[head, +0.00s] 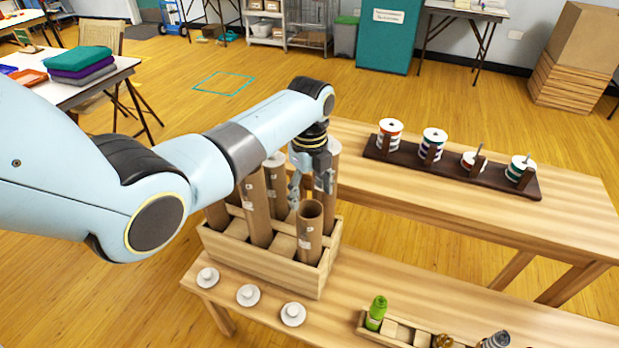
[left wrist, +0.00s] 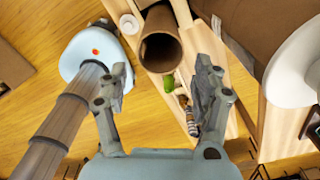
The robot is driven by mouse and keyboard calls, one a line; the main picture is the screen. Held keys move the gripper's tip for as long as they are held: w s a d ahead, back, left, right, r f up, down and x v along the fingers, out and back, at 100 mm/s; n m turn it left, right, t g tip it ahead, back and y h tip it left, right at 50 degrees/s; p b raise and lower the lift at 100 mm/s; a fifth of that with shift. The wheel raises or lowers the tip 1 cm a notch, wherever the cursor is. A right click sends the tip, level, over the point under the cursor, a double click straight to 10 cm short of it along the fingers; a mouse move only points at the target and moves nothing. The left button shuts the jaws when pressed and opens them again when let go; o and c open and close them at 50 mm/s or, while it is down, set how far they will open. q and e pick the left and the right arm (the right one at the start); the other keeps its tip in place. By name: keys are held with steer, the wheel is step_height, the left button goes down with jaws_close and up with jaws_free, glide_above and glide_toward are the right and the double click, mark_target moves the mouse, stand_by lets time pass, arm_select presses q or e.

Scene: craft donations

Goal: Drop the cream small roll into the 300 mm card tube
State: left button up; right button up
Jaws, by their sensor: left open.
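An open brown card tube (head: 309,235) stands upright in the front right of a wooden crate (head: 265,272), among several other card tubes, some with white tops. I cannot read which tube is 300 mm. My left gripper (head: 309,193) is open and empty, pointing down just above and behind the open tube's mouth. In the left wrist view, the tube's round mouth (left wrist: 160,51) lies beyond the open fingers (left wrist: 163,85), and its inside is dark. I cannot make out the cream small roll in either view. My right gripper is out of view.
Three white caps (head: 248,295) lie in front of the crate. A wooden tray (head: 369,331) with a green roll (head: 376,312) and other small items stands at the front edge. A dark rack (head: 455,172) with several ribbon spools stands on the rear table, whose middle is clear.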

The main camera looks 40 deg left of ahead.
arm_select(q)
step_height(320, 180, up, 12)
steer(key=shift+f, duration=0.2)
stand_by(0.6)
